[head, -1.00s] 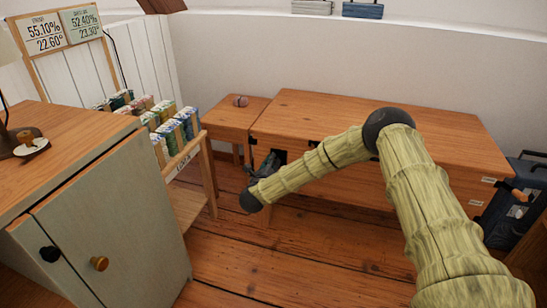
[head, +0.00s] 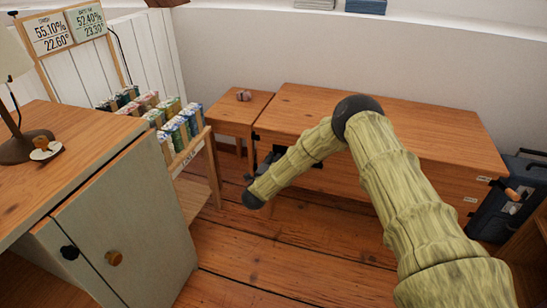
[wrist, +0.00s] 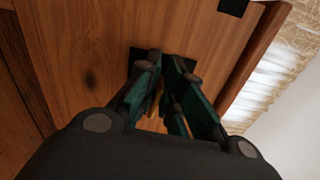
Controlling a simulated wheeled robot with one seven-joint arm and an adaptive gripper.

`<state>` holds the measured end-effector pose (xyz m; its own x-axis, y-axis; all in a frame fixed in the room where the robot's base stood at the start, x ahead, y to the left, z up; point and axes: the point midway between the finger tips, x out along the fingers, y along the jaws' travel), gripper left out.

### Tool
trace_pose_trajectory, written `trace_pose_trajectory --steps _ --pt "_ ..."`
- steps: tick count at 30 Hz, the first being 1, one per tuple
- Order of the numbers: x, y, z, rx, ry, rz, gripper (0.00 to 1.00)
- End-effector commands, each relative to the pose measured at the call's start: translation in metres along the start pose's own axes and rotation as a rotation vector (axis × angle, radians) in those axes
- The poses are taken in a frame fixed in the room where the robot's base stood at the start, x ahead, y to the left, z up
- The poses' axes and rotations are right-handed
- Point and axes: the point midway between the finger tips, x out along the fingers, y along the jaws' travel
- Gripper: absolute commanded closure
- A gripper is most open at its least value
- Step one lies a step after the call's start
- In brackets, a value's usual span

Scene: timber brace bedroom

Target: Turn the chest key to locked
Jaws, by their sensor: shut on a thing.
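The wooden chest (head: 400,115) stands against the wall, and its front fills much of the wrist view (wrist: 85,50). A black lock plate (wrist: 190,70) is on that front. My gripper (wrist: 168,58) is at the plate, its fingers closed around a small brass-coloured key (wrist: 157,100) that shows partly between them. In the head view my gripper (head: 268,160) is at the left end of the chest's front, mostly hidden behind my arm. The fingers cover most of the key and plate, so I cannot tell the key's turn angle.
A small wooden side table (head: 238,110) with a pinkish object (head: 243,95) stands left of the chest. A rack of cartons (head: 178,130) and a grey-green cabinet (head: 130,220) are nearer on the left. A dark blue suitcase (head: 510,200) is at the right. Floorboards (head: 240,265) are clear in front.

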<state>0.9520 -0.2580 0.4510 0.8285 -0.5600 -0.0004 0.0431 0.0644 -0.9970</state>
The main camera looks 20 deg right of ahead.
Motion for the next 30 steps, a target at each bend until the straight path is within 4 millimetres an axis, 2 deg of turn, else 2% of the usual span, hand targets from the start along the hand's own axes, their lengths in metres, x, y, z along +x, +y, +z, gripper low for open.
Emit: trace_pose_trajectory --steps 7,20,21,24,30 --pt "-0.0016 0.0016 0.0017 -0.060 -0.004 0.001 1.00" --pt "-0.0018 0.0024 0.0018 -0.068 -0.004 0.002 1.00" --pt "-0.0018 0.0024 0.0018 -0.068 -0.004 0.002 0.90" --pt "-0.0015 0.0023 0.0013 -0.068 -0.003 0.002 0.72" --pt "-0.0004 0.0017 -0.0006 -0.068 0.000 0.001 0.72"
